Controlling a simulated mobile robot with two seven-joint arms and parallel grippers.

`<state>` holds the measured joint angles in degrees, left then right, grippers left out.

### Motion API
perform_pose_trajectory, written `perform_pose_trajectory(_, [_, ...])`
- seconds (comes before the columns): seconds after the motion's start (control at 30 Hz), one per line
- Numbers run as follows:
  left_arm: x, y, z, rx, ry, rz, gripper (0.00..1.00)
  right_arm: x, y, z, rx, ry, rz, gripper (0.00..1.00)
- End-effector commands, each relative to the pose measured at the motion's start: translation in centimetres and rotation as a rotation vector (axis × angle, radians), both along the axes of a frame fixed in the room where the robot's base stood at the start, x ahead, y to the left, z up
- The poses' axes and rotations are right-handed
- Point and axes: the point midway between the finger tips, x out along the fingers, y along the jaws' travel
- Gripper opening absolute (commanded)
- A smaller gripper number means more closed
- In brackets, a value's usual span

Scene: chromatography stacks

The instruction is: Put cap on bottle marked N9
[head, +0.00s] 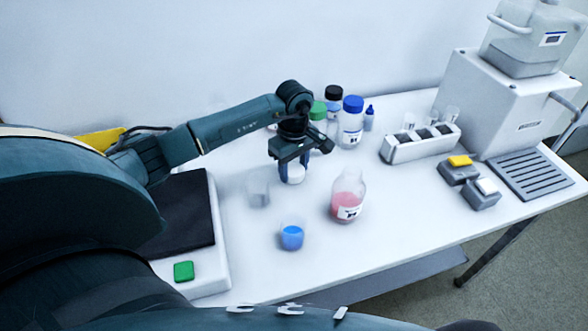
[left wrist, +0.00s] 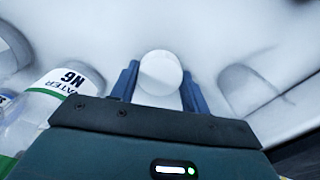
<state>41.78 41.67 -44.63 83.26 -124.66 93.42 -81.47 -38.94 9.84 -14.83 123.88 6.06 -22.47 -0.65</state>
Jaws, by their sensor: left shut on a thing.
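My left gripper (head: 291,168) is shut on a white cap (head: 292,175), above or at the table behind the pink bottle; I cannot tell whether the cap touches the table. In the left wrist view the white cap (left wrist: 160,72) sits between the two blue fingers (left wrist: 158,85). An open clear bottle with pink liquid (head: 347,198) stands upright to the right and nearer; its label is too small to read surely. A bottle (left wrist: 55,100) in the left wrist view has a label that seems to read WATER N6. My right gripper is not in view.
Bottles with green (head: 318,111), black (head: 334,93) and blue (head: 353,104) caps stand behind the gripper. A clear empty beaker (head: 258,192) and a beaker of blue liquid (head: 291,236) stand nearby. A white vial rack (head: 420,144) and a machine (head: 500,105) are at right.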

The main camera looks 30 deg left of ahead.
Motion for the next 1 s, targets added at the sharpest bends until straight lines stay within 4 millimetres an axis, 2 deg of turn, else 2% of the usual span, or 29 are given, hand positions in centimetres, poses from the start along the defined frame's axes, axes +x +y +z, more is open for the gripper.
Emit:
perform_pose_trajectory(0.3, [0.1, 0.0, 5.9, 0.001, -0.007, -0.001, 0.25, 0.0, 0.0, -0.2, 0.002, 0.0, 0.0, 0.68])
perform_pose_trajectory(0.5, [0.1, 0.0, 8.8, 0.001, -0.003, 0.0, 0.25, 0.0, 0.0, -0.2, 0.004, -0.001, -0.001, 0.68])
perform_pose_trajectory(0.63, [0.0, 0.0, 9.6, 0.001, 0.0, 0.0, 0.25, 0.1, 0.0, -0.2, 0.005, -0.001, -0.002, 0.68])
perform_pose_trajectory(0.93, [0.0, 0.0, 9.7, 0.0, 0.0, 0.0, 0.25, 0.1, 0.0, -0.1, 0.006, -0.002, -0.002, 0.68])
perform_pose_trajectory(1.0, [0.0, 0.0, 9.7, 0.0, 0.0, -0.001, 0.25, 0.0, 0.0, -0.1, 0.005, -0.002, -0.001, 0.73])
